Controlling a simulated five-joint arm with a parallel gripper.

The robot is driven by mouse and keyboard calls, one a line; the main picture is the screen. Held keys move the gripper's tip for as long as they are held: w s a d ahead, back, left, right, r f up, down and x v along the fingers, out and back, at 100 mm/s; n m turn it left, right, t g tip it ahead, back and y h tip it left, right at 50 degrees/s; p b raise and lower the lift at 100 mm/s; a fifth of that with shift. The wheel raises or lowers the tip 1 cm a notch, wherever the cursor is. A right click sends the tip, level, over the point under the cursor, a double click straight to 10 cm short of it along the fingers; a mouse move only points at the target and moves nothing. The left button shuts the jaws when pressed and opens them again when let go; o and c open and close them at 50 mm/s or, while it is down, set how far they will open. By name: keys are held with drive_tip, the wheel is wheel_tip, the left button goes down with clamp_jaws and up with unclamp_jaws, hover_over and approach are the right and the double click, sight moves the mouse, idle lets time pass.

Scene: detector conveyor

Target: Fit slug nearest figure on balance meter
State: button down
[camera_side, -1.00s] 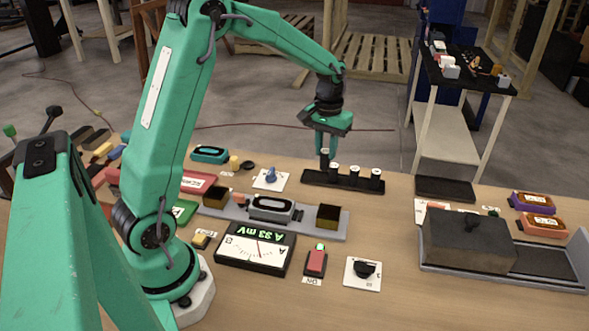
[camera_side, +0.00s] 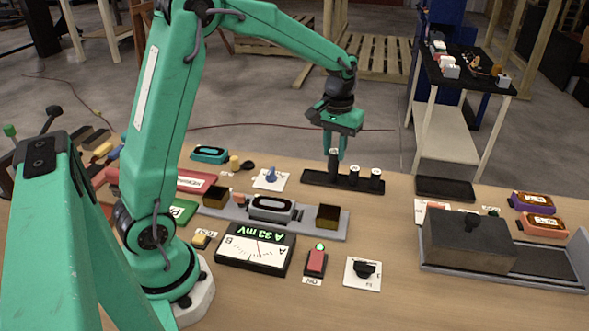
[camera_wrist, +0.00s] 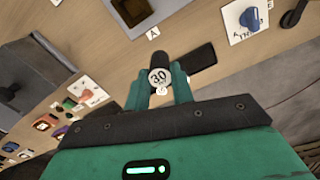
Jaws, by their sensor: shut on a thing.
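My gripper (camera_side: 335,155) is shut on a dark cylindrical slug (camera_side: 334,164), upright over the black slug rack (camera_side: 315,179). In the wrist view, the slug (camera_wrist: 158,72) shows a white end marked 30 between the fingertips (camera_wrist: 160,92). Its top sits higher than the other slugs; I cannot tell if its lower end clears the rack. Two more white-topped dark slugs (camera_side: 354,174) (camera_side: 376,178) stand in the rack to its right. The balance meter (camera_side: 256,248) has a needle dial and a green readout (camera_side: 259,235) that seems to say A 33 mV.
A grey rail (camera_side: 225,213) with two dark blocks and a central device (camera_side: 271,208) lies behind the meter. A red switch (camera_side: 316,263) and black knob (camera_side: 364,270) are to its right. A large grey block (camera_side: 466,245) sits in a tray at right. An empty dark tray (camera_side: 445,188) lies behind.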

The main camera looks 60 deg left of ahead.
drive_tip(key=s+d+r, duration=0.1)
drive_tip(key=s+d, duration=0.5)
drive_tip(key=d, duration=0.2)
drive_tip(key=s+d+r, duration=0.1)
drive_tip(key=s+d, duration=0.4)
drive_tip(key=d, duration=0.3)
drive_tip(key=shift+w+a+f, duration=1)
drive_tip(key=shift+a+f, duration=0.65)
drive_tip(key=shift+f, duration=0.25)
drive_tip(key=shift+w+a+f, duration=0.95)
drive_tip(key=shift+a+f, duration=0.7)
drive_tip(key=shift+f, duration=0.25)
drive_tip(key=shift+w+a+f, duration=1)
drive_tip(key=shift+a+f, duration=0.65)
drive_tip(key=shift+f, duration=0.25)
drive_tip(key=shift+f, duration=0.2)
drive_tip(key=c, duration=1.2)
unclamp_jaws()
drive_tip(key=shift+r, duration=0.15)
